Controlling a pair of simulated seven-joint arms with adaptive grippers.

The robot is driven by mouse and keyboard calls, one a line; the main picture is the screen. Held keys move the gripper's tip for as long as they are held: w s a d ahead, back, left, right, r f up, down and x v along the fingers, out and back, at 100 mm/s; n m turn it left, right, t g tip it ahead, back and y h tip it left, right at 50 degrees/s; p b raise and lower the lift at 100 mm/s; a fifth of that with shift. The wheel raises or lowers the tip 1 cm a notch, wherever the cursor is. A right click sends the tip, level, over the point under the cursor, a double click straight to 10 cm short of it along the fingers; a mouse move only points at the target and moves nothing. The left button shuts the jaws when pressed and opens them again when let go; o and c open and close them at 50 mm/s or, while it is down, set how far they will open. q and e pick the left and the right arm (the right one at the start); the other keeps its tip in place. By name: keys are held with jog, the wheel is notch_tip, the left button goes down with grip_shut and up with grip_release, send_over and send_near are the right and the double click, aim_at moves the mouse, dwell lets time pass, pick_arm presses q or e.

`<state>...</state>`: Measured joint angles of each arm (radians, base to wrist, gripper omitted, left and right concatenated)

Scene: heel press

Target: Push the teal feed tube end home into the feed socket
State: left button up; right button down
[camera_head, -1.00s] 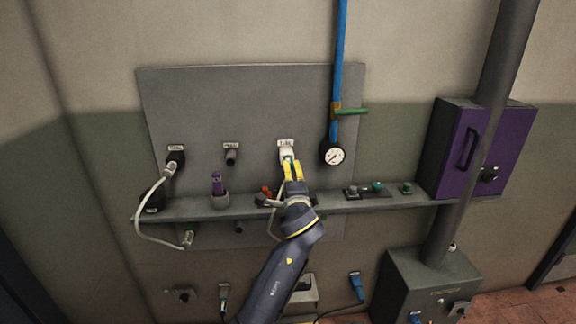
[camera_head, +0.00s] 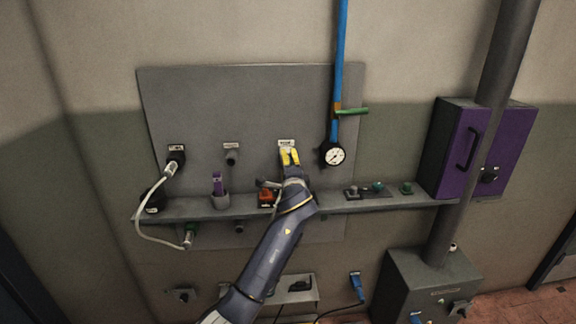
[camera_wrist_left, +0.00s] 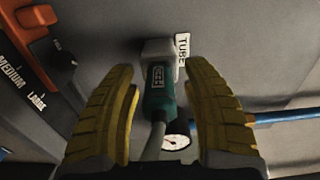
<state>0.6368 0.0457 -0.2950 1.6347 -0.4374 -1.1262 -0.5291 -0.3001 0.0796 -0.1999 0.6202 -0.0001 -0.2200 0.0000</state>
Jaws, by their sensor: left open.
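In the left wrist view the teal feed tube end (camera_wrist_left: 158,92) sits at the mouth of the light grey feed socket (camera_wrist_left: 158,48), beside a white TUBE label (camera_wrist_left: 182,50). Its grey tube (camera_wrist_left: 153,142) runs back toward the camera. How deep the end sits in the socket I cannot tell. My left gripper (camera_wrist_left: 164,95) is open, with one yellow finger on each side of the teal end and gaps between. In the head view my left gripper (camera_head: 289,156) is up at the labelled socket and hides the teal end. My right gripper is not in view.
A gauge (camera_head: 333,155) on a blue pipe (camera_head: 339,60) stands close right of the gripper. A white cable (camera_head: 140,215) loops at left.

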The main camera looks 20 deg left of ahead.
pick_arm(q)
jog(key=shift+w+a, duration=0.15)
jog(key=shift+w, duration=0.2)
jog(key=shift+c, duration=0.4)
dwell(0.8)
grip_shut()
jog(key=shift+s, duration=0.15)
dwell(0.3)
jog(key=shift+v, duration=2.85)
jog(key=shift+s, duration=0.1)
jog(key=s+a, duration=0.4)
jog(key=a, duration=0.4)
jog(key=s+a, duration=0.4)
jog(key=a, duration=0.4)
jog(key=shift+s+a, duration=0.35)
jog(key=shift+s, duration=0.05)
dwell(0.9)
